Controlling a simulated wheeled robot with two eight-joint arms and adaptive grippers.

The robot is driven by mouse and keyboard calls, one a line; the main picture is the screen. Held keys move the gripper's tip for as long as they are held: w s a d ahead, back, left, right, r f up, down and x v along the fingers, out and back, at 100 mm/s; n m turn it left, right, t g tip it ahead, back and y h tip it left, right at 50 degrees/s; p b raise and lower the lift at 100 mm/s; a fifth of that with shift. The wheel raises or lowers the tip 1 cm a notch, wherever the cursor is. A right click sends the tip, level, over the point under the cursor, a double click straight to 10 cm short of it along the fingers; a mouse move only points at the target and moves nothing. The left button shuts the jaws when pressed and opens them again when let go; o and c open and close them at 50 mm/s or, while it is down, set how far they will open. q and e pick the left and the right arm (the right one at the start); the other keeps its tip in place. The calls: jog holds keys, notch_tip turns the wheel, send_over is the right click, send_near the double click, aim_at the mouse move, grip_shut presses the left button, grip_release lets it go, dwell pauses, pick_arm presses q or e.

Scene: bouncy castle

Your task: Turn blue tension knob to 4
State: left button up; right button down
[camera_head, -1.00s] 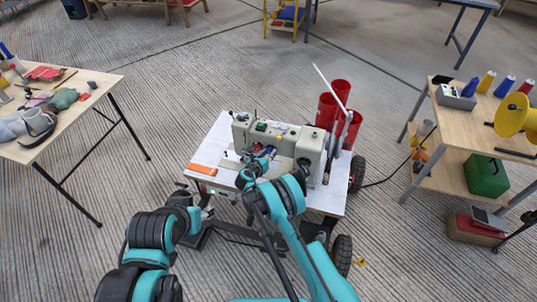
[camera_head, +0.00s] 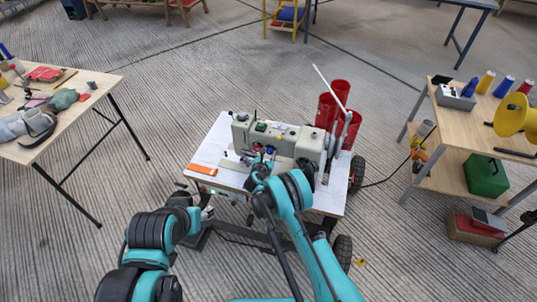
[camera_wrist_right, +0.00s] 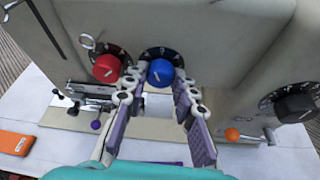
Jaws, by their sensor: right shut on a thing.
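The blue tension knob (camera_wrist_right: 160,72) sits on a black numbered dial on the front of the pale sewing machine (camera_head: 283,137). Its light pointer mark shows, but the number it points to is too small to read. My right gripper (camera_wrist_right: 159,88) is shut on the blue knob, with one finger at each side of it in the wrist view. In the head view the right gripper (camera_head: 263,161) is at the machine's front, and my arm partly hides that area. My left gripper (camera_head: 206,212) hangs low by the cart's front left edge, its jaws unclear.
A red knob (camera_wrist_right: 106,68) is close left of the gripper. A black knob (camera_wrist_right: 295,107) and an orange ball lever (camera_wrist_right: 232,134) are to the right. An orange block (camera_head: 202,169) lies on the white cart top (camera_head: 212,148). Red cylinders (camera_head: 329,108) stand behind the machine.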

jog(key=shift+d+m+y, duration=0.1)
jog(key=shift+m+y, duration=0.3)
jog(key=shift+m, duration=0.3)
jog(key=c, duration=1.2)
grip_release()
jog(key=shift+f, duration=0.1)
jog(key=shift+s, duration=0.1)
jog(key=v, duration=0.7)
jog(key=shift+s, duration=0.2)
